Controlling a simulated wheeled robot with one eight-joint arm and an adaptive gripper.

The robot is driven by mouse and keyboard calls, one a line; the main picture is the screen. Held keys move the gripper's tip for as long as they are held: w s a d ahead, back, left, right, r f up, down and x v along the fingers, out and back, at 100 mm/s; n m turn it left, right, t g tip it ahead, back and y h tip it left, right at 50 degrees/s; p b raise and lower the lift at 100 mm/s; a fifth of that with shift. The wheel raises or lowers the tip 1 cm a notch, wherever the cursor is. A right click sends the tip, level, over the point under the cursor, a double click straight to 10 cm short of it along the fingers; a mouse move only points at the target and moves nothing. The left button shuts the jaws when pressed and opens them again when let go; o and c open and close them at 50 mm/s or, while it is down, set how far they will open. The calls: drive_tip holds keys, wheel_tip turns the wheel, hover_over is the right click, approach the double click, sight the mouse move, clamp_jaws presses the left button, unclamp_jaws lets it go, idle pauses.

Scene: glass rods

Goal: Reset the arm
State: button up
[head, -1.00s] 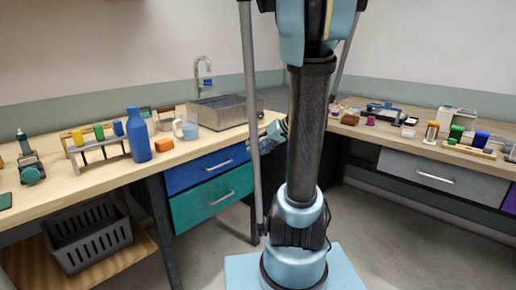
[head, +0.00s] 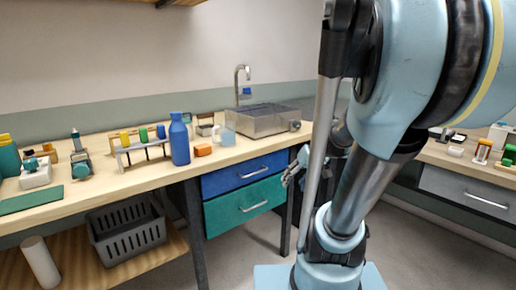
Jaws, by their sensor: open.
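My arm rises from its light blue base at the lower right of the head view, leans to the right and fills much of the right side. My gripper (head: 291,171) shows small and partly hidden behind the arm, to the right of the blue drawer (head: 243,173). Its fingers look apart, with nothing seen between them. It hangs below the level of the left worktop (head: 105,188), near the worktop's right end.
A grey crate (head: 128,238) sits on the low shelf. A second worktop lies behind my arm at right.

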drive_tip(key=s+d+f+m+h, duration=0.1)
drive_tip(key=s+d+f+h, duration=0.1)
drive_tip(key=s, duration=0.3)
drive_tip(key=s+d+f+g+h, duration=0.1)
drive_tip(key=s+d+f+h, duration=0.1)
drive_tip(key=s, duration=0.4)
drive_tip(key=shift+s+d+f+m, duration=0.15)
drive_tip(key=shift+d+f+m, duration=0.25)
drive_tip(key=shift+d+f, duration=0.15)
drive_tip(key=shift+w+f, duration=0.2)
drive_tip(key=shift+w, duration=0.2)
drive_tip(key=c, duration=0.4)
drive_tip(key=shift+a, duration=0.15)
drive_tip(key=shift+c, duration=0.4)
